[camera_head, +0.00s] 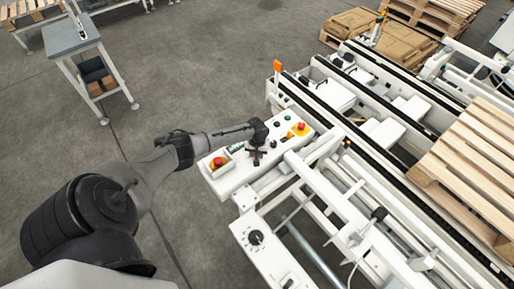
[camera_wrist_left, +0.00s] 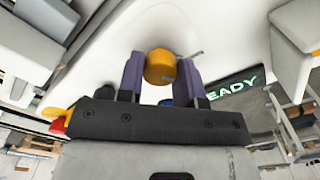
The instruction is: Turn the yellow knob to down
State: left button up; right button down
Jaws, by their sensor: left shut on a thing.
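The yellow knob (camera_wrist_left: 160,66) shows in the left wrist view as a short orange-yellow round piece on the white panel. My left gripper (camera_wrist_left: 160,75) is shut on it, with one purple finger on each side. In the head view my left gripper (camera_head: 257,157) reaches down onto the white control panel (camera_head: 228,182), and the knob cannot be made out there. The knob's pointing direction is not clear. My right gripper is not in view.
A lit display (camera_wrist_left: 232,88) ends in "EADY". Conveyor rails (camera_head: 380,250) lie right, with a wooden pallet (camera_head: 470,160). Open floor lies left.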

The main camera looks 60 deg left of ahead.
pick_arm(q)
jog(key=shift+r+n+p, duration=0.15)
jog(key=shift+n+p, duration=0.55)
jog(key=shift+n, duration=0.3)
jog(key=o, duration=0.9)
jog(key=shift+p, duration=0.3)
